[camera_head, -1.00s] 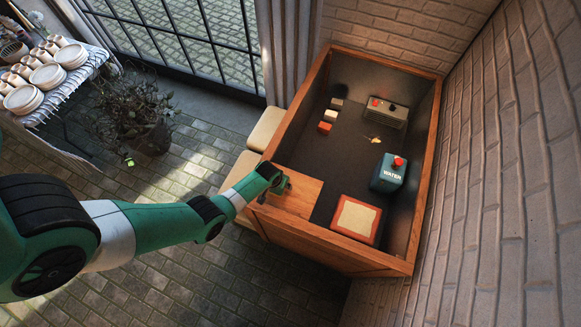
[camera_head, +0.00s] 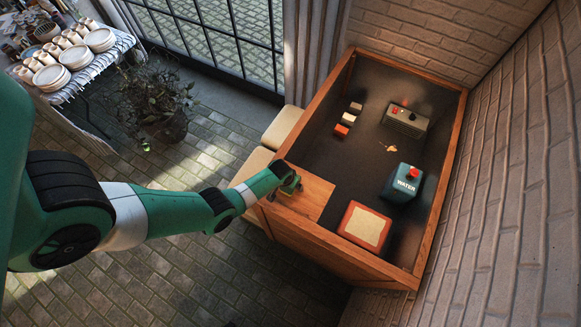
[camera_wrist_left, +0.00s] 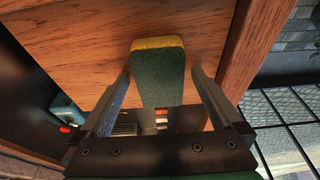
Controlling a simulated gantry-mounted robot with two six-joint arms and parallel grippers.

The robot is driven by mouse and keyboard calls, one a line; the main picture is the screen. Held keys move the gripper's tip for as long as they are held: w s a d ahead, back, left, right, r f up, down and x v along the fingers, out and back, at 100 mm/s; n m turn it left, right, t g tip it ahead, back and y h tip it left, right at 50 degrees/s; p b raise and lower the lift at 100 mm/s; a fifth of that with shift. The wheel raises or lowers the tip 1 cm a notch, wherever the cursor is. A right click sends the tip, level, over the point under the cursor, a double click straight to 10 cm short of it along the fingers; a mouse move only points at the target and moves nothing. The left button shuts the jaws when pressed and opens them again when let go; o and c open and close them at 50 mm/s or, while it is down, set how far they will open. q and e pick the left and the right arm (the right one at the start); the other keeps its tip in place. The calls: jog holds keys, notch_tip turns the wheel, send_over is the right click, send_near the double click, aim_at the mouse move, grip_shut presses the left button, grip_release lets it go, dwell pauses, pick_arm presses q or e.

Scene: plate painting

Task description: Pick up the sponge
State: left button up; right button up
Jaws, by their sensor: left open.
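The sponge (camera_wrist_left: 158,78) is a green block with a yellow layer along its far edge, in the middle of the left wrist view. It is at a wooden board surface (camera_wrist_left: 80,30). My left gripper (camera_wrist_left: 160,70) is open, with one finger on each side of the sponge and visible gaps between. In the head view my left gripper (camera_head: 291,187) is at the wooden board at the box's left front corner. The sponge cannot be told apart from the gripper there. My right gripper is in no view.
The wooden-framed box (camera_head: 445,190) holds a blue WATER container (camera_head: 401,186) with a red top, an orange-rimmed pad (camera_head: 364,227), a grey device (camera_head: 405,121) and small blocks (camera_head: 341,131). A brick wall stands close on the right. Stacked plates (camera_head: 52,77) are far left.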

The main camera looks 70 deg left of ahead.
pick_arm(q)
jog(key=c, duration=1.3)
jog(key=shift+c, duration=0.2)
jog(key=shift+r, duration=0.15)
